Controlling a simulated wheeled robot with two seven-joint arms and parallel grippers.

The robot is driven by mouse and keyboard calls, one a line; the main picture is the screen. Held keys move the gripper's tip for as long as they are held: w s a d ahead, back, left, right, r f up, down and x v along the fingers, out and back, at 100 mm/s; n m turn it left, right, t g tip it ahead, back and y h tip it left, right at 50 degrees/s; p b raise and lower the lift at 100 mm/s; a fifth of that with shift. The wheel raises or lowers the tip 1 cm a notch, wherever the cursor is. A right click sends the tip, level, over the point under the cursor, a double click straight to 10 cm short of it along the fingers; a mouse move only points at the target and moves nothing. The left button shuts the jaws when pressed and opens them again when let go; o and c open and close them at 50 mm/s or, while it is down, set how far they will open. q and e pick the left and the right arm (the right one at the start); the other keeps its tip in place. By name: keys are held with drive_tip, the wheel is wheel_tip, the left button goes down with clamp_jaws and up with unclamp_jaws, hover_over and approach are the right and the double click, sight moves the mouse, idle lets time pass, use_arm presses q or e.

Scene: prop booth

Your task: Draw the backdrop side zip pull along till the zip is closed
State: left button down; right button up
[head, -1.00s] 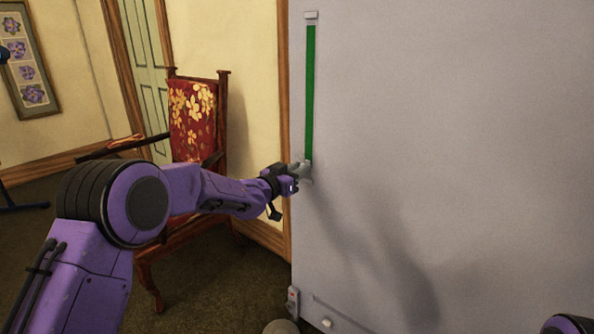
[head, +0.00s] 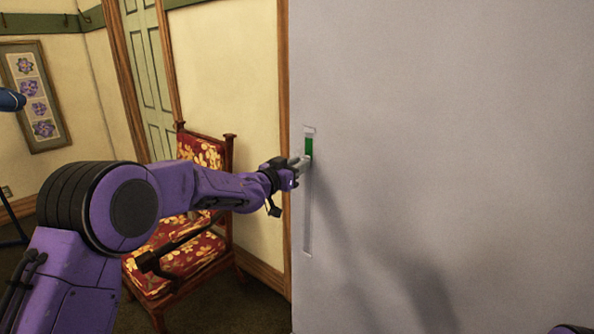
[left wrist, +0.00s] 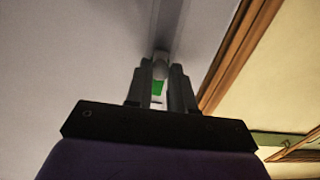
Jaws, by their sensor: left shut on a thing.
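The backdrop side zip (head: 307,215) is a narrow upright track on a pale grey panel (head: 450,120). A short green strip (head: 309,146) shows in the track between its top end and my left gripper (head: 301,162). Below the gripper the track is grey down to its lower end. My left gripper is shut on the zip pull, close below the top of the track. The pull (left wrist: 161,62) shows as a pale knob at the fingertips in the left wrist view, with a green patch (left wrist: 157,88) between the fingers. My right gripper is out of view.
A wooden chair with red floral upholstery (head: 200,255) stands left of the panel, behind my left arm. A brown wooden trim (head: 284,120) runs along the panel's left edge. The panel face to the right is clear.

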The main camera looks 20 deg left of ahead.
use_arm(q)
wheel_tip(320, 180, up, 6)
drive_tip(key=p, duration=0.3)
drive_tip(key=shift+p, duration=0.4)
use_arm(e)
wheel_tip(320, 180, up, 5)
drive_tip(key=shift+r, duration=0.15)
use_arm(q)
drive_tip(key=c, duration=1)
unclamp_jaws()
drive_tip(key=b, duration=0.4)
approach(309, 139)
drive_tip(key=v, duration=0.6)
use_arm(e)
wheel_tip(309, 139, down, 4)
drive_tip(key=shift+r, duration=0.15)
